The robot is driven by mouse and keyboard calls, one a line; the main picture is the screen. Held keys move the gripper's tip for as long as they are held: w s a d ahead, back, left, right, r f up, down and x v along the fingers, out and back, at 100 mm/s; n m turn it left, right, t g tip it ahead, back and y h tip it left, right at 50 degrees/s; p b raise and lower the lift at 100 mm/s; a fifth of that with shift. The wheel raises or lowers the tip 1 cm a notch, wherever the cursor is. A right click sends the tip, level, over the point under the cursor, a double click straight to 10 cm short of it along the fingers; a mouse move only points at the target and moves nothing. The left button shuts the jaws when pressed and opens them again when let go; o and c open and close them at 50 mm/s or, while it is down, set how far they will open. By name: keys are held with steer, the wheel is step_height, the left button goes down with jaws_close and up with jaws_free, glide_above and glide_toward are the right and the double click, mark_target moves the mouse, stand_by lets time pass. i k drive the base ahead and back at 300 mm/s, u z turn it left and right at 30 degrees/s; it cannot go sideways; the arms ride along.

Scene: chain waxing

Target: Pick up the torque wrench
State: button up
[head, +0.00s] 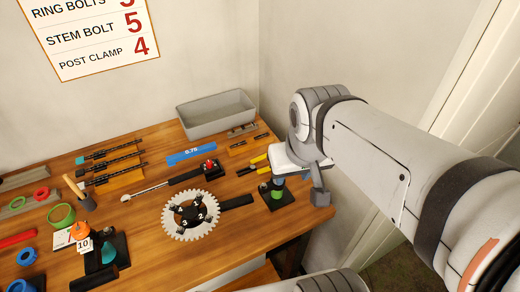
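A long tool with a thin silver shaft and a black handle (187,176), which looks like the torque wrench, lies on the wooden bench in the head view. Its round silver end points left and its handle reaches toward a black block with a red part (210,168). My gripper (299,190) hangs over the bench's right end, well to the right of the wrench and not touching it. Its right finger stands far out at the end of its body, so it looks open and empty. The left finger is hard to make out.
A toothed chainring (178,228) lies in front of the wrench. A blue strip (190,153) and grey bin (218,115) are behind it. Black-handled tools on wooden rests (112,163) lie to the left.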

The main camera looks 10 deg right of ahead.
mark_target(127, 200)
steer(key=z, duration=0.25)
steer(key=k, duration=0.95)
steer(key=u, duration=0.7)
steer(key=i, duration=1.05)
steer(key=u, duration=0.05)
